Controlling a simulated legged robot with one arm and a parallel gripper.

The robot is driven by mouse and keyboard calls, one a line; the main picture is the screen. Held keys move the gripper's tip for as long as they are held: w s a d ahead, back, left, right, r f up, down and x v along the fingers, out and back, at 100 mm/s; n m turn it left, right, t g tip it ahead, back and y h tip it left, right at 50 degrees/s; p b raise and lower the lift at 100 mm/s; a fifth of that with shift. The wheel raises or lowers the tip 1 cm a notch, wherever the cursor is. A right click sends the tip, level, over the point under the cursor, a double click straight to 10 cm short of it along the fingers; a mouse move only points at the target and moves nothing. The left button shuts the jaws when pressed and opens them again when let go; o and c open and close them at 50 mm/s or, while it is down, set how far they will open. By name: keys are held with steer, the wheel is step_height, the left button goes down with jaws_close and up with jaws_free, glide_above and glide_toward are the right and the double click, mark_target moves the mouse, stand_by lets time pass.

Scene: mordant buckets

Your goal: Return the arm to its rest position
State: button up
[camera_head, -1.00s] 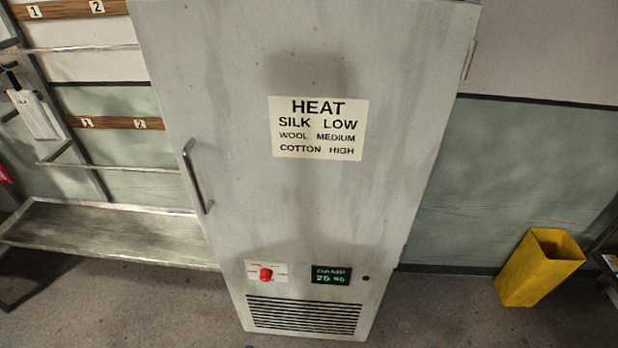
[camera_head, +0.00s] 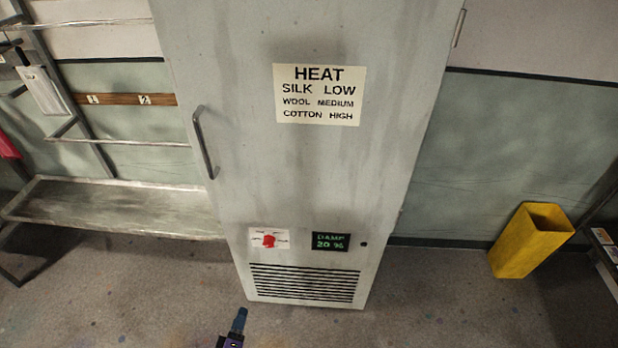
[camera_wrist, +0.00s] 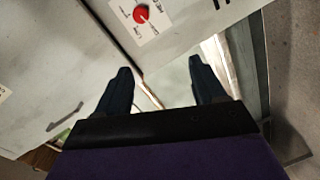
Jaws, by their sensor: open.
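My gripper (camera_wrist: 160,72) is open in the wrist view, its two dark fingers spread with nothing between them. In the head view only a dark tip of my gripper (camera_head: 238,322) shows at the bottom edge, below the cabinet's vent. The tall grey cabinet (camera_head: 300,175) stands ahead with its door shut. Its red knob (camera_head: 268,240) sits on a white dial plate, and the knob also shows in the wrist view (camera_wrist: 141,14), beyond the fingertips and apart from them. The rest of my arm is hidden in the head view.
The cabinet has a handle (camera_head: 204,143) at left and a green display (camera_head: 331,241) reading DAMP 20 %. A metal rack (camera_head: 120,205) stands at left. A yellow bin (camera_head: 528,243) stands on the floor at right. Floor between cabinet and bin is clear.

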steer(key=w+a+r+m+g+y, duration=0.1)
steer(key=w+a+r+m+g, duration=0.15)
steer(key=w+r, duration=0.5)
steer(key=w+a+r+m+g+y, duration=0.1)
steer(key=w+r+m+g, duration=0.25)
steer(key=w+r, duration=0.35)
steer(key=d+r+m+g+y, duration=0.1)
steer(key=d+r+g, duration=0.1)
steer(key=d+r, duration=0.4)
steer(key=d+r+m+g+y, duration=0.1)
steer(key=d+r+g, duration=0.15)
steer(key=r, duration=0.55)
steer(key=s+d+r+g, duration=0.2)
steer(key=s+d+r, duration=0.3)
steer(key=d+r, duration=0.3)
steer(key=s+d+r+m+g+h, duration=0.1)
steer(key=s+d+r, duration=0.3)
steer(key=s+d, duration=0.7)
steer(key=s+d+r+m+g+h, duration=0.1)
steer(key=s+d+r+m+g, duration=0.2)
steer(key=s+d, duration=0.9)
steer(key=s+r+g, duration=0.1)
steer(key=s, duration=0.6)
steer(key=shift+s+m+g+h, duration=0.25)
steer(key=shift+m+g+h, duration=0.05)
steer(key=shift+m+g, duration=0.1)
